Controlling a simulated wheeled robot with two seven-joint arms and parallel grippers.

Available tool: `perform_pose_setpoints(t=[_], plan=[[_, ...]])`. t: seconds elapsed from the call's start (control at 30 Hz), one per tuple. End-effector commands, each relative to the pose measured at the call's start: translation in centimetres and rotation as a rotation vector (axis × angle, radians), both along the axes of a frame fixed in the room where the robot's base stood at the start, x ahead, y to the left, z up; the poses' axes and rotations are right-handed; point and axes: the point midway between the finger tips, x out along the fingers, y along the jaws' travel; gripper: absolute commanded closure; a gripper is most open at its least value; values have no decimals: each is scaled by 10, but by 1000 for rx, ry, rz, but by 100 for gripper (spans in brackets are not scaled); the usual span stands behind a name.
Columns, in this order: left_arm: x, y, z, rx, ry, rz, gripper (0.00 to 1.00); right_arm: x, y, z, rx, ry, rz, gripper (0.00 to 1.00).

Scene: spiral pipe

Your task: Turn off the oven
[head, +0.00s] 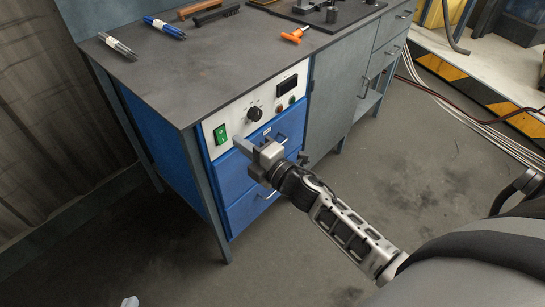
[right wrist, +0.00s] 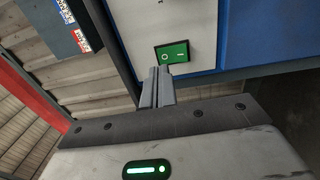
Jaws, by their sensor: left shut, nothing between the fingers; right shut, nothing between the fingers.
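The oven is a blue-fronted unit with a white control panel (head: 240,118) under the workbench top. Its green rocker switch (head: 220,133), at the panel's left end, also shows in the right wrist view (right wrist: 171,52) with O and I marks. My right gripper (head: 240,144) is shut and empty, just right of the switch in the head view. In the right wrist view its fingertips (right wrist: 157,70) lie at the switch's lower edge; contact cannot be told. A small pale tip of what appears to be my left gripper (head: 130,302) shows at the bottom edge, far from the oven.
The panel also has a black knob (head: 255,113) and a dark display (head: 287,85). Pens, brushes and an orange-handled tool (head: 295,35) lie on the worktop (head: 200,75). Blue drawers (head: 245,200) with handles sit below the panel. The floor in front is clear.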

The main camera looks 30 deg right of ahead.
Motion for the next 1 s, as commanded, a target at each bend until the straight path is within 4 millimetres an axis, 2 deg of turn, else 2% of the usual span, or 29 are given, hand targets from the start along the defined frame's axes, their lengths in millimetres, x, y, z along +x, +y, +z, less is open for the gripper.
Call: perform_pose_setpoints(t=[0.03,0.2,0.4,0.6,1.0], plan=[[0,0,-1,2,2,0,100,-15,-5,0,-3,3,1,100],[-2,1,-7,7,13,0,100,-52,-16,4,-2,5,1,100],[-2,1,-8,7,15,0,100,-81,-25,8,-1,4,1,100],[-1,1,-7,5,11,0,100,-91,-28,10,-1,3,0,100],[0,0,-2,1,4,0,100,-91,-28,10,-2,3,1,100]])
